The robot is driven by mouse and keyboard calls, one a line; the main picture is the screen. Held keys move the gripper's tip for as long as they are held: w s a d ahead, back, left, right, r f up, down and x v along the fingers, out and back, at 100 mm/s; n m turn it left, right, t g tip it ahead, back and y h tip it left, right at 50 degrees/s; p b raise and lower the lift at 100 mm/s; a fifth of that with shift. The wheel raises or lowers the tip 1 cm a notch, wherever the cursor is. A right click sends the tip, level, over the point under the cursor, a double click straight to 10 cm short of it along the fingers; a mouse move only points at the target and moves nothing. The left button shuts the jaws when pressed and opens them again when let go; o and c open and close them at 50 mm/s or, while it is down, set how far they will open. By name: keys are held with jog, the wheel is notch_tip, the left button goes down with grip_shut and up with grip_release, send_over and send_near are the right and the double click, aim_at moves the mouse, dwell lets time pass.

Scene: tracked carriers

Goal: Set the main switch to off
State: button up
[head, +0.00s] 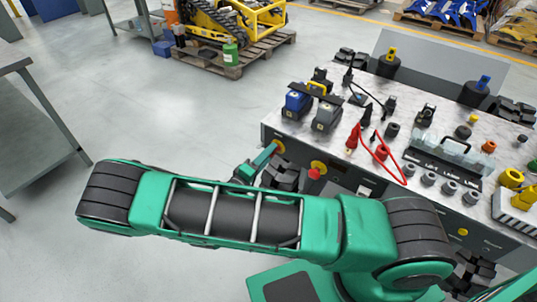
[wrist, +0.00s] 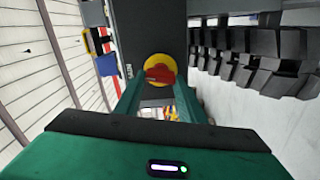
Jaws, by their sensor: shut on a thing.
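The main switch is a red handle on a round yellow plate, seen straight ahead in the wrist view (wrist: 160,74). It is on the dark side panel of the bench. In the head view only part of its yellow plate (head: 279,146) shows past my gripper. My gripper (head: 271,152) reaches the switch at the bench's left corner. In the wrist view its two green fingers (wrist: 158,88) stand on either side of the red handle, shut on it. The handle looks roughly crosswise in the wrist view; its marked position is too small to read.
A red button on a yellow base (head: 315,171) sits on the panel just right of my gripper. The bench top (head: 345,118) holds battery packs (head: 298,101), red and black leads, and several knobs and weights. A grey table (head: 45,100) stands left; the floor between is clear.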

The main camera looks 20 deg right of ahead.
jog(key=shift+a+f+n, duration=0.15)
jog(key=shift+a+n, duration=0.05)
jog(key=shift+n, duration=1)
jog(key=o, duration=1)
jog(key=shift+o, duration=0.2)
jog(key=shift+d, duration=0.1)
jog(key=v, duration=1)
jog(key=shift+s+a, duration=0.2)
jog(key=shift+a, duration=0.15)
